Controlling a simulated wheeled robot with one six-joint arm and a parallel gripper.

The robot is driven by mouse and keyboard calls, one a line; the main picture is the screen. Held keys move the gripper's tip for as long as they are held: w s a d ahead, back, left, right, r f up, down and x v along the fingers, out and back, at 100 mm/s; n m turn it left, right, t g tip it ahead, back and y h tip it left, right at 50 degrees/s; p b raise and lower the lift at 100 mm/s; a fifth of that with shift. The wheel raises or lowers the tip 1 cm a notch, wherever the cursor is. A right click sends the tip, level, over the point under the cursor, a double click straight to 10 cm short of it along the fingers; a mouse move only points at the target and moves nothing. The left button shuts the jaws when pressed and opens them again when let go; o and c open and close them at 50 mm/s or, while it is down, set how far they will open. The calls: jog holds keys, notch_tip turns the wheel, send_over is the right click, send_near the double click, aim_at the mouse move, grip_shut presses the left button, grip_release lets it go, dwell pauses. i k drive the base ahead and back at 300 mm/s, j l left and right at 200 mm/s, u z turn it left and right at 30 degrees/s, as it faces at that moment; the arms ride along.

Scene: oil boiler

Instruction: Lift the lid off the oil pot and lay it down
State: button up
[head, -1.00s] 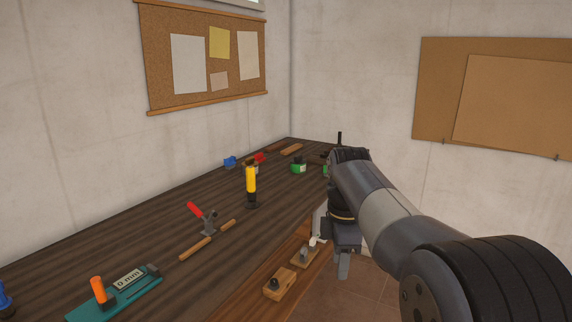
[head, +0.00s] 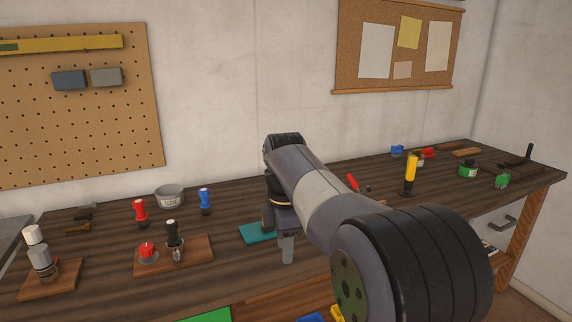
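No pot with a clearly readable lid shows. A round grey metal pot (head: 170,197) stands at the back of the bench on the left; I cannot tell whether a lid sits on it. A small green container with a dark top (head: 468,169) stands far right on the bench. I cannot tell whether either is the oil pot. My gripper (head: 287,249) points down over the middle of the bench, to the right of the grey pot and apart from it. My arm hides part of it, and its opening is not readable.
The long dark wooden bench (head: 100,229) holds a red-handled tool (head: 140,211), a blue-handled tool (head: 205,200), a wooden board with a red knob (head: 148,251), and a yellow-handled tool (head: 411,172). A teal device (head: 257,233) lies beside my gripper. A pegboard (head: 80,135) hangs behind.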

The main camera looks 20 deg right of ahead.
aim_at(470, 163)
jog(key=i+l, duration=0.15)
jog(key=l, duration=0.4)
jog(key=i+l+u, duration=0.15)
jog(key=l, duration=0.4)
jog(key=i+l, duration=0.1)
jog(key=l, duration=0.4)
jog(key=i+l+u, duration=0.1)
jog(key=l, duration=0.5)
jog(key=i+l, duration=0.1)
jog(key=l, duration=0.45)
jog(key=i+l, duration=0.1)
jog(key=l, duration=0.4)
jog(key=i+l, duration=0.1)
jog(key=l, duration=0.45)
jog(key=i+l, duration=0.1)
jog(key=l, duration=0.45)
jog(key=i+l, duration=0.1)
jog(key=l, duration=0.95)
jog(key=i+l, duration=0.15)
jog(key=l, duration=0.4)
